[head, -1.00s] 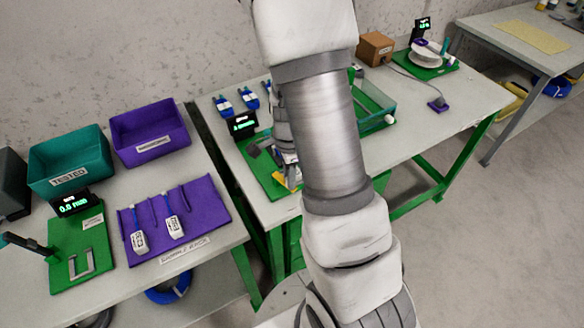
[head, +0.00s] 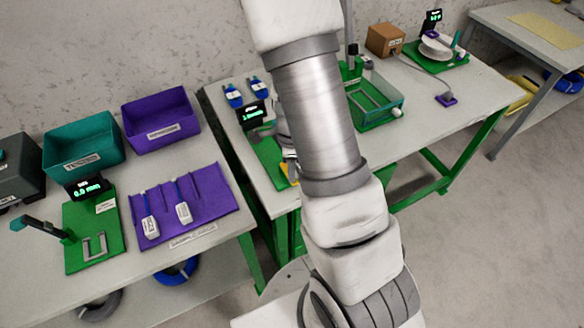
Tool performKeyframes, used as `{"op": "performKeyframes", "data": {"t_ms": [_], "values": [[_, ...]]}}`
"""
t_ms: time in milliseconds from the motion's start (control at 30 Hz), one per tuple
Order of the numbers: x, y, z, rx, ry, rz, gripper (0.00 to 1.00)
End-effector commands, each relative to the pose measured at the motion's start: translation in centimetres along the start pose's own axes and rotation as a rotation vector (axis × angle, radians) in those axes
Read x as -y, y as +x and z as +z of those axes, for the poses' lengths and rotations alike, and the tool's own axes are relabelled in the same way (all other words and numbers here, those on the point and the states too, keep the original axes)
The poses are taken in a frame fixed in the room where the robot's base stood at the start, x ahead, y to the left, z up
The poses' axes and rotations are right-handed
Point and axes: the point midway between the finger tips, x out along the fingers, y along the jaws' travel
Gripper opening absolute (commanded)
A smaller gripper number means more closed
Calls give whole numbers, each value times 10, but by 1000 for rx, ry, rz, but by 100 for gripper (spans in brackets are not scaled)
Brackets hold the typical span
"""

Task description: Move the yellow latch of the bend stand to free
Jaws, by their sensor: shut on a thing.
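The bend stand (head: 268,152) is a green plate with a small dark display (head: 254,113), in the middle of the head view, just left of my arm. A small yellow piece, the latch (head: 292,172), shows at the plate's right edge and is partly covered by my arm. My gripper (head: 289,157) reaches down at the stand beside the yellow latch. Only a bit of it shows, and its fingertips are mostly hidden behind my arm. It is shut on the latch as far as I can see. The latch's exact position cannot be made out.
Two blue-and-white connectors (head: 245,92) lie behind the stand. The left table holds a teal bin (head: 82,150), a purple bin (head: 155,124) and a purple mat (head: 208,208) with two white plugs. Floor is open at right.

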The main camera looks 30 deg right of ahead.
Motion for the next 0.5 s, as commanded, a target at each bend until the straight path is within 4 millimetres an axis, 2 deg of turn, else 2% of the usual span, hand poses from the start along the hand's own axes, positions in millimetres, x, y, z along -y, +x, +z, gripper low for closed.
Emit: {"op": "performKeyframes", "data": {"t_ms": [67, 100, 233, 500], "values": [[0, 0, 1, 2, 0, -1, 0], [0, 0, 1, 2, 0, -1, 34], [0, 0, 1, 1, -1, 0, 57], [0, 0, 0, 1, -1, 0, 57]]}}
